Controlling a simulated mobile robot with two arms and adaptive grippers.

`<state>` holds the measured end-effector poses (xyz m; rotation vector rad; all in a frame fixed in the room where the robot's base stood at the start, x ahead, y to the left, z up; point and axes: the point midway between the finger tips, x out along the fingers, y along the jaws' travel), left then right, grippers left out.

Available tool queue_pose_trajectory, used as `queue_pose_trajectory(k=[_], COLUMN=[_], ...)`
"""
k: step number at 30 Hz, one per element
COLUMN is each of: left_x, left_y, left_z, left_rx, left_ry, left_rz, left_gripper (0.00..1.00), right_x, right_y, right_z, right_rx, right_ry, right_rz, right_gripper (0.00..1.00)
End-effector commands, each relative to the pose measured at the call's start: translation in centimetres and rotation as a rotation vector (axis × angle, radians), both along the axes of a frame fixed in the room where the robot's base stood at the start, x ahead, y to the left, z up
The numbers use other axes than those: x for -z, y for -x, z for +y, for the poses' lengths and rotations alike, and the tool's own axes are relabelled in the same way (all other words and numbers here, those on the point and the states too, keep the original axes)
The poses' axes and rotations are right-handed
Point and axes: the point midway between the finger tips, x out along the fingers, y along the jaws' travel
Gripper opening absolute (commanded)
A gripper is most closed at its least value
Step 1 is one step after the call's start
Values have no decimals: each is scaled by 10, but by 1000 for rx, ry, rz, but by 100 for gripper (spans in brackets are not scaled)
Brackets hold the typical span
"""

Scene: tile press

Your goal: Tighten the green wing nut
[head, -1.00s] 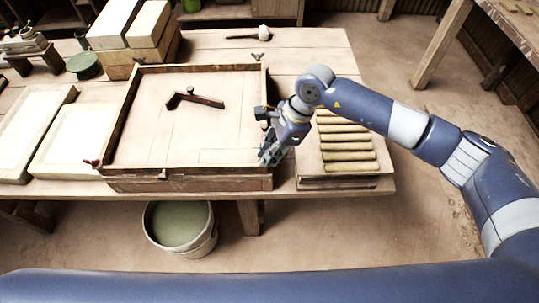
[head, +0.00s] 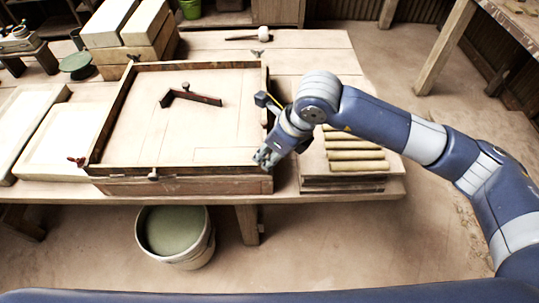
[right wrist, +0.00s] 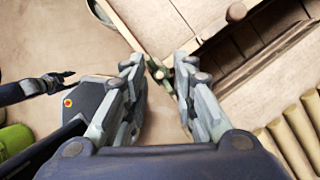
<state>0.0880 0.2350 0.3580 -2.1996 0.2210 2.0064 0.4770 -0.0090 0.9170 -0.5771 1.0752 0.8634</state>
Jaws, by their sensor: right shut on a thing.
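My right gripper (head: 266,158) is at the near right corner of the wooden frame (head: 200,172). In the right wrist view, its two fingers (right wrist: 160,65) stand on either side of a small dark greenish piece at the frame's corner, which looks like the green wing nut (right wrist: 158,72). The gripper is shut on it. In the head view the gripper hides this nut.
An angled wooden tool (head: 195,97) lies inside the frame. A bucket (head: 175,235) stands on the floor below. Stacked blocks (head: 125,35) and a mallet (head: 255,35) are farther back.

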Motion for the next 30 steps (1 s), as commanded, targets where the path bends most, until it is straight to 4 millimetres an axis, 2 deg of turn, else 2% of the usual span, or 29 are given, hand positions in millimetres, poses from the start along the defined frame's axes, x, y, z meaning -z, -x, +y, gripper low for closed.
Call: queue_pose_trajectory(k=[19, 20, 21, 30], left_x=[6, 6, 6, 6], left_y=[0, 0, 0, 1], left_z=[0, 0, 0, 1], left_rx=[0, 0, 0, 0], left_ry=[0, 0, 0, -1], left_rz=[0, 0, 0, 1], left_gripper=[35, 35, 35, 35], right_x=[0, 0, 0, 0], right_y=[0, 0, 0, 0], right_z=[-1, -1, -1, 0], right_rx=[63, 62, 63, 59], right_ry=[2, 2, 2, 1], right_rz=[3, 2, 3, 2], right_gripper=[3, 29, 35, 35])
